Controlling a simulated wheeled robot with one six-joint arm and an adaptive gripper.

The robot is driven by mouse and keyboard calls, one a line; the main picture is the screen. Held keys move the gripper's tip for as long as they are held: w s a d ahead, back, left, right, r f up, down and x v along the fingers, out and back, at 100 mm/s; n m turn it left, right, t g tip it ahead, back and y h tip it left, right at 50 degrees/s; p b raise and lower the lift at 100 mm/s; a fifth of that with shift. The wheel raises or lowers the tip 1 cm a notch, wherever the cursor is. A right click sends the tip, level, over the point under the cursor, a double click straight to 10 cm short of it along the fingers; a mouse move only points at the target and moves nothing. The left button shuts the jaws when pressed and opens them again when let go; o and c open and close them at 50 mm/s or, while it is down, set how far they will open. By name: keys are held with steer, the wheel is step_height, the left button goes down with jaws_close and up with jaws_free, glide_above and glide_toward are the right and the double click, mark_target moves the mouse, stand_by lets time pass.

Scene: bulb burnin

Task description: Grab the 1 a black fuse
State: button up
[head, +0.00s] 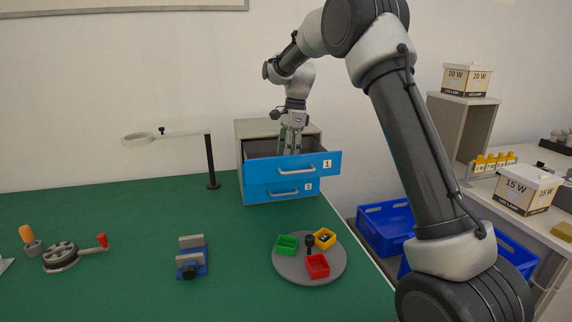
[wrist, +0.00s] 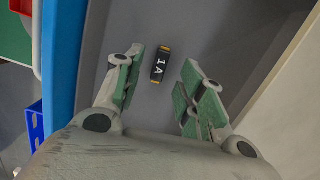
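The black fuse (wrist: 160,64), marked "1 A" in white with gold ends, lies on the grey floor of the open top drawer in the wrist view. My gripper (wrist: 158,85) is open above it, with the fuse showing between and a little beyond the green-padded fingers. In the head view my gripper (head: 289,150) points down into the blue-fronted top drawer (head: 306,166), labelled 1. The drawer front hides the fuse in that view.
The lower drawer (head: 282,189), labelled 3, is beneath the open one. A magnifier stand (head: 211,160) is left of the cabinet. A round grey tray (head: 290,272) with coloured boxes stands in front. Drawer walls are close around my gripper.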

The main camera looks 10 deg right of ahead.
steer(key=shift+a+f, duration=0.25)
steer(key=shift+f, duration=0.95)
steer(key=c, duration=0.8)
steer(key=shift+c, duration=0.2)
